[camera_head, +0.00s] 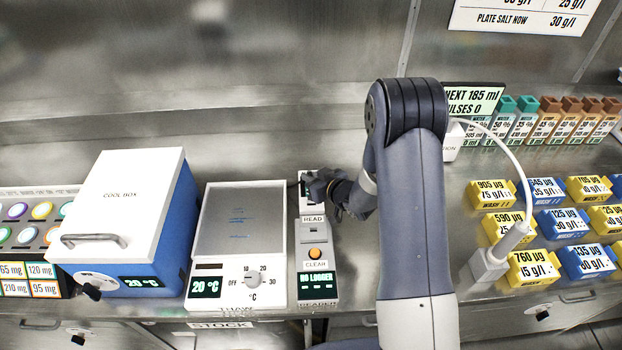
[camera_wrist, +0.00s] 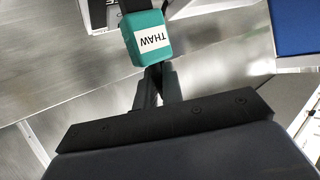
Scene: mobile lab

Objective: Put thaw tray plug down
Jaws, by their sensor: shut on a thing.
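The thaw tray plug is a teal block with a white THAW label (camera_wrist: 150,38) in the wrist view. My gripper (camera_wrist: 155,80) is shut on it; a dark part shows beyond the block. In the head view my gripper (camera_head: 320,186) is at the back end of the reader strip, right of the thaw tray; I cannot make out the plug there. The thaw tray (camera_head: 238,272) is a white unit with a grey plate, a dial and a display reading 20 °C. Whether the plug touches a surface is unclear.
The reader (camera_head: 316,262) has an orange button and shows NO LOGGER. A blue and white cool box (camera_head: 130,200) stands left of the thaw tray. Yellow and blue labelled blocks (camera_head: 527,268) and a white probe with a cable (camera_head: 488,265) are at the right. Bottles (camera_head: 522,125) line the back.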

